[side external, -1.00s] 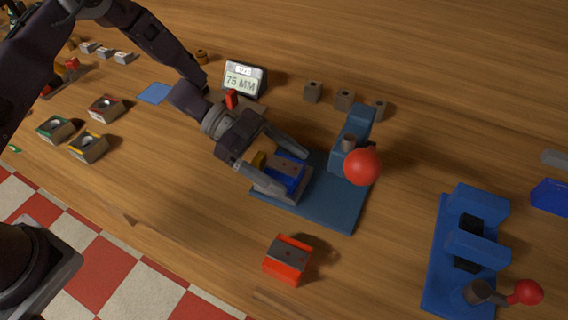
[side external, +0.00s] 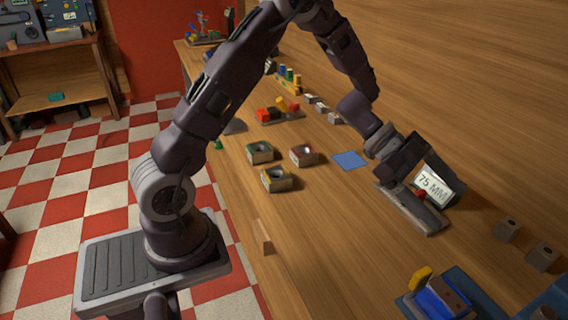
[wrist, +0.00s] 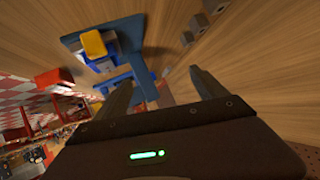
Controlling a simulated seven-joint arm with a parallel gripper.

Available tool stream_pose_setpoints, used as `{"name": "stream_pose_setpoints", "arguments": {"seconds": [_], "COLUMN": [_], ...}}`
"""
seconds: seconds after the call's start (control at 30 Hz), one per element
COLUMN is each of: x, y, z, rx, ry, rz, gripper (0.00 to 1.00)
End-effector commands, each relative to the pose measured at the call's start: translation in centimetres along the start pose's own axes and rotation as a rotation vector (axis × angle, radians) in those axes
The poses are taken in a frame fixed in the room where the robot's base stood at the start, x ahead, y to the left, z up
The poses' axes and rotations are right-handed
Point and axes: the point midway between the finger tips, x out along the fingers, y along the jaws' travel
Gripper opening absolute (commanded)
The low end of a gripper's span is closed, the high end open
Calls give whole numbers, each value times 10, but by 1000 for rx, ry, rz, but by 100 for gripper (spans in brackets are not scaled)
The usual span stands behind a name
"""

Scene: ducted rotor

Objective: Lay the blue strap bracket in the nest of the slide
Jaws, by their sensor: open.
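The blue strap bracket (side external: 447,296), a blue block with a grey-brown top, is at the lower right of the side view. It sits beside a yellow piece (side external: 420,279) on the dark blue slide fixture (side external: 480,290), which the picture edge cuts off. I cannot tell how fully it is seated in the nest. In the wrist view the bracket (wrist: 101,66) and the yellow piece (wrist: 94,43) show at upper left, beyond the fingers. My gripper (wrist: 163,90) is open and empty, apart from the bracket. In the side view its fingers are hard to make out near the display.
A 75 MM display (side external: 434,186) with a grey base (side external: 412,210) stands close to my gripper. Small grey blocks (side external: 508,230) are to its right. A flat blue square (side external: 349,160) and several holed blocks (side external: 277,179) lie to the left.

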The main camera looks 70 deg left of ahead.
Motion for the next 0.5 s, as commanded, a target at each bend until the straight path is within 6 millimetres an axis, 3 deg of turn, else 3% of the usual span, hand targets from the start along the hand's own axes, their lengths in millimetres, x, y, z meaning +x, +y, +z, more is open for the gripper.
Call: {"name": "stream_pose_setpoints", "arguments": {"seconds": [0.03,0.1,0.17,0.2,0.27,0.3,0.33,0.4,0.5], "x": [-20,-65,-117,-153,-205,-231,-246,-262,-262], "y": [-28,-61,-70,-63,-31,2,30,98,176], "z": [-24,-48,-63,-68,-69,-66,-62,-54,-50], "rx": [20,-8,-80,-155,-311,-433,-527,-731,-932], "ry": [-69,-191,-298,-366,-462,-514,-547,-598,-626], "rz": [-173,-441,-651,-773,-912,-965,-982,-958,-850], "gripper": [81,81,81,81,81,81,81,81,81]}}
